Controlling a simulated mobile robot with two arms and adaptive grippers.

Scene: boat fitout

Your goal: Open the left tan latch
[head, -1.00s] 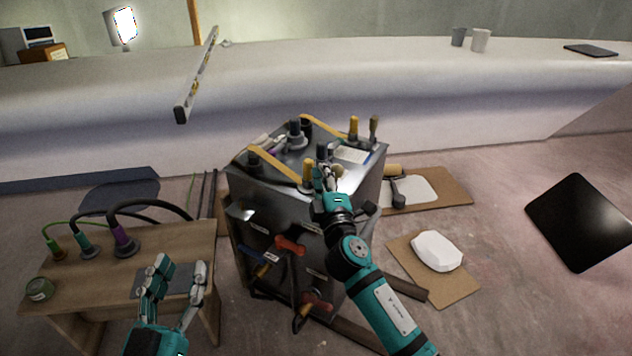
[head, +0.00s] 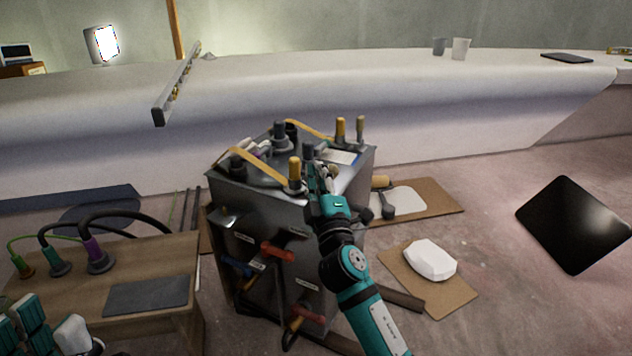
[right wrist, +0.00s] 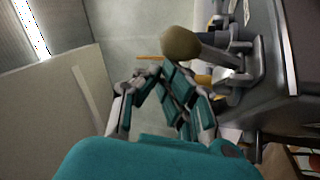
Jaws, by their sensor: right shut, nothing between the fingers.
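A tan strip (head: 258,166), which looks like the left tan latch, lies slantwise across the near left top of the grey metal cabinet (head: 330,190). A second tan strip (head: 309,128) lies farther back. My right gripper (head: 316,172) is shut and empty at the cabinet's near top edge, just right of a yellow-capped post (head: 294,170). In the right wrist view its fingers (right wrist: 150,72) meet below and left of a brownish rounded knob (right wrist: 182,43); contact cannot be told. My left gripper (head: 52,320) is at the lower left, partly cut off, its fingers apart.
Yellow and tan-handled posts (head: 340,130) and dark fittings crowd the cabinet top. Red handles (head: 277,251) stick out from its front. A wooden bench (head: 185,265) with cables stands left. A white block (head: 430,260) lies on cardboard at right, with a black panel (head: 573,225) beyond.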

